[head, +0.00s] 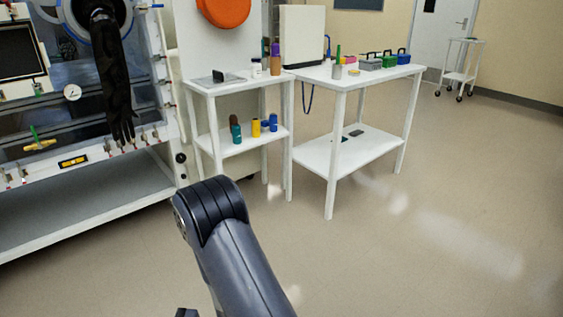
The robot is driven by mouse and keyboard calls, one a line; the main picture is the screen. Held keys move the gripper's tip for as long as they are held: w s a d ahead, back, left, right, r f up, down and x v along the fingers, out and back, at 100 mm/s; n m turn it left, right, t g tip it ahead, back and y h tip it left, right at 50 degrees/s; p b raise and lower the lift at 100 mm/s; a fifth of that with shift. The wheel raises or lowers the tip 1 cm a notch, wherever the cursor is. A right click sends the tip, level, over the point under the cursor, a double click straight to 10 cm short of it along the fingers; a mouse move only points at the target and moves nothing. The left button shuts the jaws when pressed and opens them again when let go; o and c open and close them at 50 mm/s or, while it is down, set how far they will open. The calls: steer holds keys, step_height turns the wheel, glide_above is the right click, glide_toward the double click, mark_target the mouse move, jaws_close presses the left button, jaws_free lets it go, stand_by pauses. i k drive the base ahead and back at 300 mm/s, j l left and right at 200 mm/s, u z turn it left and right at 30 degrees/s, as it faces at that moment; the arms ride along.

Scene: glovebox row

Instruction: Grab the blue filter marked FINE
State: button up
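A blue cylinder (273,122) stands on the lower shelf of the small white table in the middle of the head view. A yellow cylinder (256,128) stands to its left, and a teal cylinder (236,133) stands further left with a brown one behind it. No marking can be read at this size, so I cannot tell whether the blue one says FINE. My arm shows in the lower middle, well in front of the shelf; my gripper is not in view.
The small table's top (203,87) holds bottles and a dark device. A longer white table (325,73) adjoins on the right with coloured boxes. A glovebox (110,150) with a hanging black glove (115,70) stands left. The floor (430,200) at right is clear.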

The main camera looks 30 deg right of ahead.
mark_target(273, 117)
steer(key=i+l+z, duration=0.15)
steer(key=z, duration=0.3)
steer(key=i+z, duration=0.7)
steer(key=z, duration=0.15)
steer(key=i+j+z, duration=0.1)
steer(key=i+z, duration=0.2)
steer(key=z, duration=0.15)
steer(key=i+j+z, duration=0.1)
steer(key=i+j, duration=0.7)
steer(key=i+j+z, duration=0.1)
steer(key=i+j, duration=0.7)
steer(key=j, duration=0.1)
